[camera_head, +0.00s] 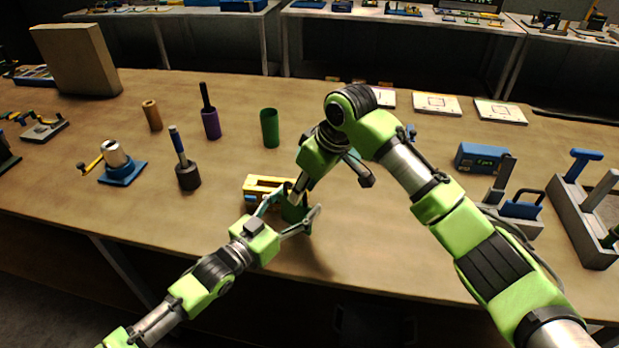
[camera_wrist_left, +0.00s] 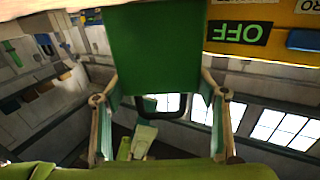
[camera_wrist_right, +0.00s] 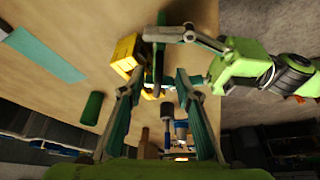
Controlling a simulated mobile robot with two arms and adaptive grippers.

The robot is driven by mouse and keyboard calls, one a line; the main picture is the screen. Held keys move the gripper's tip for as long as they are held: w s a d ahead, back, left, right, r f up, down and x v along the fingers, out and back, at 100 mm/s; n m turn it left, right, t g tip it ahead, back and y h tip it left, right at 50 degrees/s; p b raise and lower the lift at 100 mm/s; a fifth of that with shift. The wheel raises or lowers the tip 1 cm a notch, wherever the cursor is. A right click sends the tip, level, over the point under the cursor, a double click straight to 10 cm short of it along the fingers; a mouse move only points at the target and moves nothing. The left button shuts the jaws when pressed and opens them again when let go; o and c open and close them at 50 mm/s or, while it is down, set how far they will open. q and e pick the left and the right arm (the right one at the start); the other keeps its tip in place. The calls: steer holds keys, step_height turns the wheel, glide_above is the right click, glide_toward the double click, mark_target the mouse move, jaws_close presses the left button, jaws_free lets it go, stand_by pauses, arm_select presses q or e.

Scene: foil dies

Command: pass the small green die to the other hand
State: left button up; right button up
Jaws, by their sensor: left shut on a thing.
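The small green die (camera_head: 293,212) is between the fingers of my left gripper (camera_head: 291,208), which is shut on it, low over the front middle of the table. In the left wrist view the die (camera_wrist_left: 155,48) is a broad green block between the two fingers. My right gripper (camera_head: 333,184) reaches down from above, just right of and over the die. In the right wrist view its fingers (camera_wrist_right: 160,80) are apart, with the left gripper's fingers ahead of them. A narrow green piece shows there; I cannot tell whether it is the die or a finger pad.
A yellow device (camera_head: 262,187) with an OFF label stands right behind my left gripper. A green cylinder (camera_head: 270,127), a purple cup (camera_head: 211,123) and a dark holder (camera_head: 188,176) stand further back. A blue box (camera_head: 481,157) and grey stand (camera_head: 583,222) are at right. The front left is clear.

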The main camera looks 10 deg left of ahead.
mark_target(296, 207)
arm_select(q)
steer(key=shift+r, duration=0.15)
arm_select(e)
steer(key=x, duration=0.7)
steer(key=shift+w+a+f, duration=0.1)
steer(key=shift+f, duration=0.1)
steer(key=shift+c, duration=0.5)
jaws_close()
arm_select(q)
steer(key=o, duration=1.6)
arm_select(e)
steer(key=shift+r, duration=0.1)
